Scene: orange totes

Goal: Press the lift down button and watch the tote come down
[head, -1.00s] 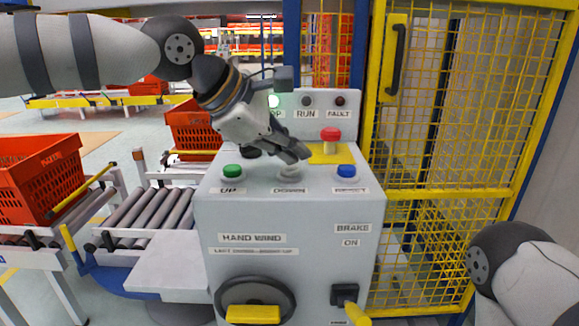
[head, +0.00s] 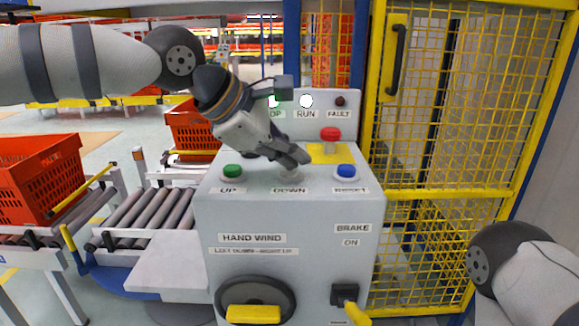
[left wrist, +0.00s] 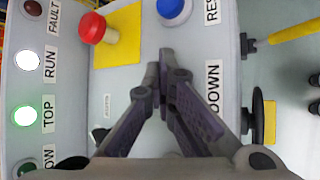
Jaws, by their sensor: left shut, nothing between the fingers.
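The control box (head: 290,215) carries a green UP button (head: 232,171), a pale DOWN button (head: 290,178) and a blue reset button (head: 346,171) on its top. My left gripper (head: 302,158) is shut and empty, its tips at the DOWN button. I cannot tell whether they touch it. In the left wrist view the gripper (left wrist: 160,75) hides that button beside the DOWN label (left wrist: 213,88). The RUN lamp (head: 306,101) glows white. The TOP lamp (left wrist: 25,116) glows green in the left wrist view. My right gripper is out of view.
A red mushroom button (head: 331,134) stands behind the blue one. The FAULT lamp (head: 340,101) is dark. Orange totes stand at the left (head: 40,185) and behind the box (head: 190,130), near the roller conveyor (head: 150,212). Yellow mesh fencing (head: 450,130) stands at the right.

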